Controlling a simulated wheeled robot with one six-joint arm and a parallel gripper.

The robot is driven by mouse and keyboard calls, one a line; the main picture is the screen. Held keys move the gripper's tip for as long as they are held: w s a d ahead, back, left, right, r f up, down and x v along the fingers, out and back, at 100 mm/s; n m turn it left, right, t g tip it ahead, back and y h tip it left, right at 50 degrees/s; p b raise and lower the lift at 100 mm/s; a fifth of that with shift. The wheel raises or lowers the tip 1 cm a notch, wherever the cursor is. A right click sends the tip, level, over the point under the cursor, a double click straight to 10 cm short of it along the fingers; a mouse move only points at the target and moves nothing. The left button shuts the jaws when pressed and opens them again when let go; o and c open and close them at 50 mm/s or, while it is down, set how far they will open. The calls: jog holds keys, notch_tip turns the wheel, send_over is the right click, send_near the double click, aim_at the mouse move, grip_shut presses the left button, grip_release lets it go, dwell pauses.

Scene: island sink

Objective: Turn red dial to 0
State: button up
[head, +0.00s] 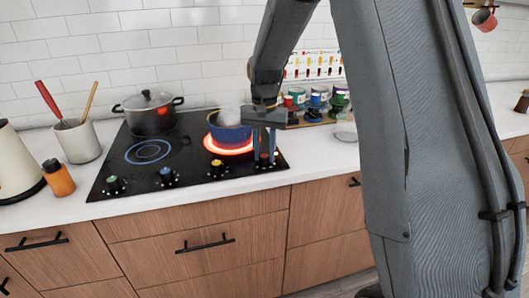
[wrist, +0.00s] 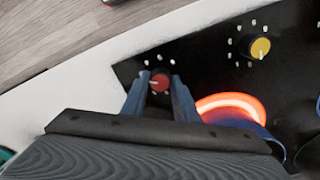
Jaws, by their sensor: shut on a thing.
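The red dial (wrist: 160,81) sits near the corner of the black cooktop in the wrist view. My gripper (wrist: 159,88) has one finger on each side of it and is shut on it. In the head view my gripper (head: 265,155) points down at the cooktop's right front, and the red dial (head: 264,157) shows between the fingers. White marks ring the dial, but its exact setting is too small to read. A burner (head: 229,149) glows orange-red under a blue pot (head: 230,131), and the glow also shows in the wrist view (wrist: 232,103).
A yellow dial (head: 216,169), a blue dial (head: 167,175) and a green dial (head: 114,183) line the front of the cooktop (head: 190,160). A lidded pot (head: 150,116) stands at the back left. Jars (head: 318,97) stand behind my gripper.

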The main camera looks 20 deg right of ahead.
jog(key=shift+n, duration=0.3)
jog(key=n+p, duration=0.2)
jog(key=n, duration=0.3)
jog(key=shift+r+n, duration=0.1)
jog(key=shift+n, duration=0.2)
jog(key=n+p, duration=0.1)
jog(key=n, duration=0.4)
jog(key=n+p, duration=0.1)
jog(key=n, duration=0.5)
jog(key=shift+n, duration=0.4)
jog(key=n, duration=0.6)
jog(key=shift+w+p, duration=0.1)
jog(key=shift+p, duration=0.3)
jog(key=o, duration=1.1)
jog(key=shift+c, duration=0.2)
